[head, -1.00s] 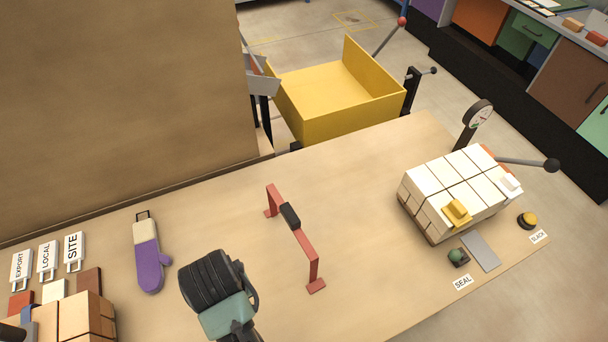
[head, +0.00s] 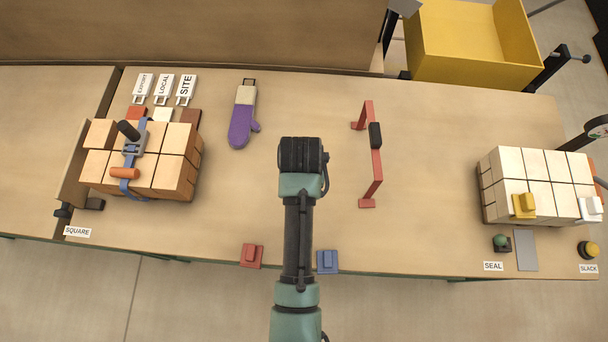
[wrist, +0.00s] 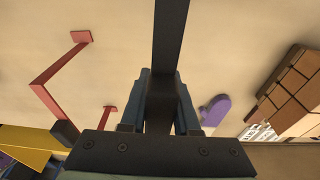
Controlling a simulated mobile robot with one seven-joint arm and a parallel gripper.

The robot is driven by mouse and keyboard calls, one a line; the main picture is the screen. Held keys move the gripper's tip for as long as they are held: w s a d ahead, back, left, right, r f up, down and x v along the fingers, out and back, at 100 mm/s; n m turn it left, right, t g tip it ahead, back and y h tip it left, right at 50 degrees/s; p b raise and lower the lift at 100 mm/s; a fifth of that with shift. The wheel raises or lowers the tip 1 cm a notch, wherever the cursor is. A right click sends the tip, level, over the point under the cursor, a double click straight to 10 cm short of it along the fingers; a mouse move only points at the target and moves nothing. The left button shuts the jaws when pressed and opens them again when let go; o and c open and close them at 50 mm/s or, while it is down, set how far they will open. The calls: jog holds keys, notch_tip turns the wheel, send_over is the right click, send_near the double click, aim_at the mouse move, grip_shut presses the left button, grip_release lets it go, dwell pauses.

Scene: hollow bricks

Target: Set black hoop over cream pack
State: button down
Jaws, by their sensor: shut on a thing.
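The cream pack (head: 535,170) is a block of pale bricks at the right end of the bench. A yellow piece (head: 524,205) and a white piece (head: 591,208) sit on its near side. My arm reaches over the middle of the bench, well left of the cream pack, and its end hides my fingers in the head view. In the wrist view my gripper (wrist: 160,85) is shut on a dark flat band, the black hoop (wrist: 171,35), which runs up out of the picture. The rest of the hoop is out of sight.
A red frame (head: 376,165) with a black grip stands between my arm and the cream pack. A brown pack (head: 175,172) with a blue strap (head: 135,191) is at the left. A purple mitt (head: 241,125) lies between.

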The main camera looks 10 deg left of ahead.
jog(key=shift+f, duration=1.8)
jog(key=c, duration=0.6)
grip_release()
jog(key=shift+s, duration=0.1)
jog(key=shift+c, duration=0.2)
